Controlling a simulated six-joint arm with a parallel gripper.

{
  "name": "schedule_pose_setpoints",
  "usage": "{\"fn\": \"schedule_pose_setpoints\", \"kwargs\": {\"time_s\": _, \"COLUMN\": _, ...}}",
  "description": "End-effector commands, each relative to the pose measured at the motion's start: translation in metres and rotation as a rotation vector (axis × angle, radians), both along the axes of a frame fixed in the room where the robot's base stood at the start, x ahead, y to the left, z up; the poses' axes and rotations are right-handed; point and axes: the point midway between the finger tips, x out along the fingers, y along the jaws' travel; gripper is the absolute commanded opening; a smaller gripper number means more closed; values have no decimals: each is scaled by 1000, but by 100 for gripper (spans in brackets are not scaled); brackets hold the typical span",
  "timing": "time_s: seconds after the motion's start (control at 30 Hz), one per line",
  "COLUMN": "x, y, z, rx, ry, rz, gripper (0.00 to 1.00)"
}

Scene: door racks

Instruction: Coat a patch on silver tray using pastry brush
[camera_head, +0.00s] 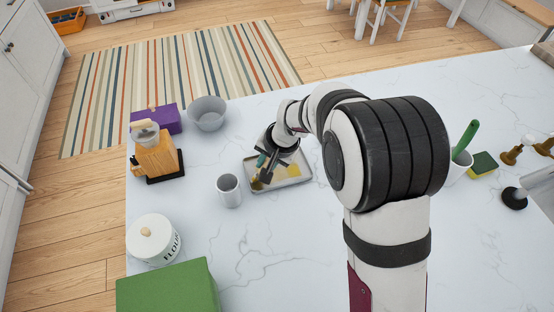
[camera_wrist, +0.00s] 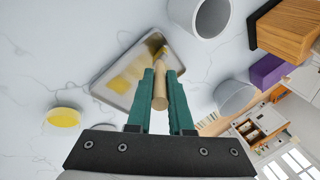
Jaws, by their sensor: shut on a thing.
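The silver tray (camera_head: 300,179) lies flat on the white marble counter, with yellow patches on its surface. It also shows in the wrist view (camera_wrist: 183,60), with a broad yellow smear on it. My gripper (camera_head: 267,166) is over the tray's left part. In the wrist view the green fingers (camera_wrist: 160,88) are shut on the wooden handle of the pastry brush (camera_wrist: 160,95). The brush's yellowish bristle end points down at the tray near its edge. Whether the bristles touch the surface is hard to tell.
A grey cup (camera_head: 228,190) stands just left of the tray. A grey bowl (camera_head: 207,113), purple box (camera_head: 160,120), wooden block (camera_head: 157,155), flour canister (camera_head: 153,240) and green box (camera_head: 170,290) are further left. A yellow round thing (camera_wrist: 64,117) shows in the wrist view.

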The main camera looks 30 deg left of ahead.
Motion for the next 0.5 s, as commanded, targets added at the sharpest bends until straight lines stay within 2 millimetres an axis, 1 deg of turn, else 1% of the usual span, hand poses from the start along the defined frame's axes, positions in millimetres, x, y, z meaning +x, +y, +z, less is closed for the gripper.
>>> {"fn": "schedule_pose_setpoints", "kwargs": {"time_s": 0.03, "x": -2, "y": 1, "z": -1, "rx": -1, "ry": 2, "rz": 1, "gripper": 0}}
{"fn": "schedule_pose_setpoints", "kwargs": {"time_s": 0.27, "x": -2, "y": 1, "z": 1, "rx": -1, "ry": 3, "rz": -1, "gripper": 0}}
{"fn": "schedule_pose_setpoints", "kwargs": {"time_s": 0.37, "x": -2, "y": 1, "z": 12, "rx": 1, "ry": 1, "rz": 0, "gripper": 0}}
{"fn": "schedule_pose_setpoints", "kwargs": {"time_s": 0.5, "x": -2, "y": 1, "z": 32, "rx": 1, "ry": 2, "rz": -1, "gripper": 0}}
